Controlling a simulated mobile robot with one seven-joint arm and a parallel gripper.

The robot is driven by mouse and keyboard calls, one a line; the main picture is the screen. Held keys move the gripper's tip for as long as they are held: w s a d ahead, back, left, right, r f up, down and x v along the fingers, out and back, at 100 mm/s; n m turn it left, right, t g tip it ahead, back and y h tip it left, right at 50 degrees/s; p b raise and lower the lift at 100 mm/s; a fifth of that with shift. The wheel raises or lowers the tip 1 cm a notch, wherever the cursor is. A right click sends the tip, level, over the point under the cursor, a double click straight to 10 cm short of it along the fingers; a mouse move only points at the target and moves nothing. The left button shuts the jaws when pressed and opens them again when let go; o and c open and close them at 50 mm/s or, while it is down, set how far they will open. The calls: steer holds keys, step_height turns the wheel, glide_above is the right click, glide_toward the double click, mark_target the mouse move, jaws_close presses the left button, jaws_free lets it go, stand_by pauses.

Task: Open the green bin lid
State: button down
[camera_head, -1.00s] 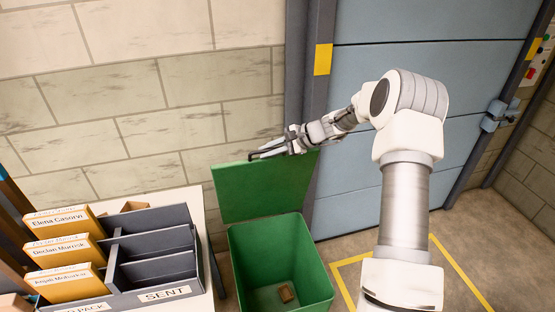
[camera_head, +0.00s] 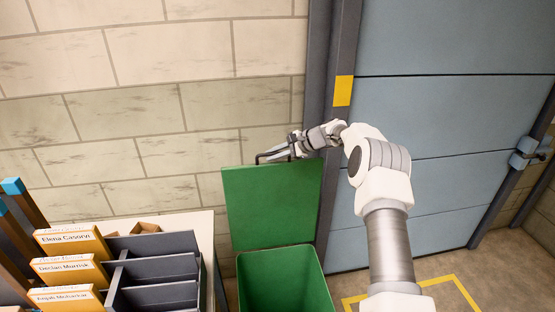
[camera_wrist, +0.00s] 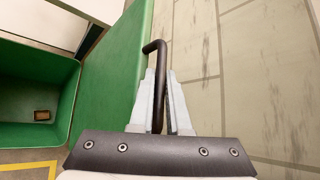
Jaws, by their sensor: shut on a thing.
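The green bin (camera_head: 285,285) stands on the floor, and its green lid (camera_head: 272,205) stands raised, about upright, at the bin's back edge. A black bar handle (camera_wrist: 158,70) sits at the lid's top edge. My gripper (camera_head: 290,150) is at that edge, and in the wrist view its two fingers (camera_wrist: 162,105) are shut around the handle. The open bin interior shows at the left of the wrist view (camera_wrist: 35,105), with a small brown block (camera_wrist: 42,115) on its bottom.
A white table (camera_head: 205,235) with a dark divided tray (camera_head: 150,270) and yellow labelled boxes (camera_head: 75,270) stands left of the bin. A block wall (camera_head: 150,110) is close behind the lid. A blue-grey shutter door (camera_head: 440,130) is at the right, with yellow floor lines before it.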

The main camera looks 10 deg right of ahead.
steer(key=shift+w, duration=1.2)
steer(key=c, duration=0.9)
jaws_free()
steer(key=shift+f, duration=0.15)
steer(key=b+v, duration=0.2)
steer(key=v, duration=1.5)
steer(key=shift+d+r+b, duration=0.15)
steer(key=shift+r+b, duration=0.2)
steer(key=shift+b, duration=0.05)
